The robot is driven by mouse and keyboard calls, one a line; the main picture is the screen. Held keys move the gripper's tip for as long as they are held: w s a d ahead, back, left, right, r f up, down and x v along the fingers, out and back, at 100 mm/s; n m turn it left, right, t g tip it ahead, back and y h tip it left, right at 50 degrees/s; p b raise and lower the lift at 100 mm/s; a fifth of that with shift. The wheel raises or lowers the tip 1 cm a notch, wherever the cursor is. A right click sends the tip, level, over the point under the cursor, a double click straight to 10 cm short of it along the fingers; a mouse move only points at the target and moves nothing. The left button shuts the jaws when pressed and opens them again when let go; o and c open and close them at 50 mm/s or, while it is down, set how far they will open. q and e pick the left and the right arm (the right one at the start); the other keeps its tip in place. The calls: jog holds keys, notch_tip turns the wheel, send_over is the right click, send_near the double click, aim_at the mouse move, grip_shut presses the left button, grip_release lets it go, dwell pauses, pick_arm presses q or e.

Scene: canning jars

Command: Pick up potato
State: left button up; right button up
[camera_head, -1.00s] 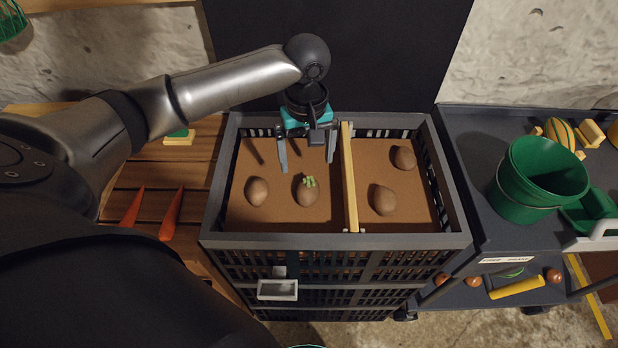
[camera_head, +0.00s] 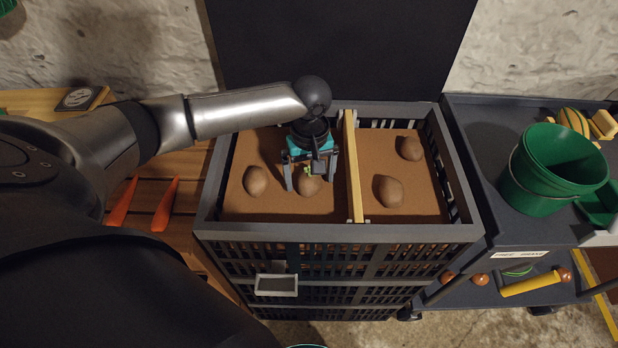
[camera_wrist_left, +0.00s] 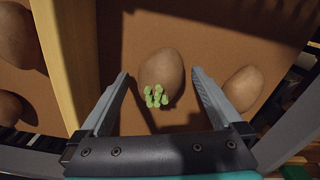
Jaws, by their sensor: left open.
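A brown potato with green sprouts (camera_head: 309,185) lies in the left compartment of the crate, partly hidden by my left gripper in the head view. My left gripper (camera_head: 310,180) is open and points down over it. In the left wrist view the sprouted potato (camera_wrist_left: 162,76) lies between the two open fingers (camera_wrist_left: 160,78), with a gap on both sides. A plain potato (camera_head: 255,181) lies to its left in the same compartment; it also shows in the left wrist view (camera_wrist_left: 243,88). Two more, one nearer (camera_head: 388,191) and one farther (camera_head: 410,148), lie in the right compartment. My right gripper is out of view.
A yellow wooden divider (camera_head: 353,170) splits the dark slatted crate (camera_head: 340,233). Crate walls surround the gripper. A green bucket (camera_head: 552,168) stands on the dark bench at right. Orange carrot-like pieces (camera_head: 165,205) lie on wooden slats at left.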

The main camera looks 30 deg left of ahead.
pick_arm(q)
jog(key=shift+r, duration=0.1)
jog(key=c, duration=0.8)
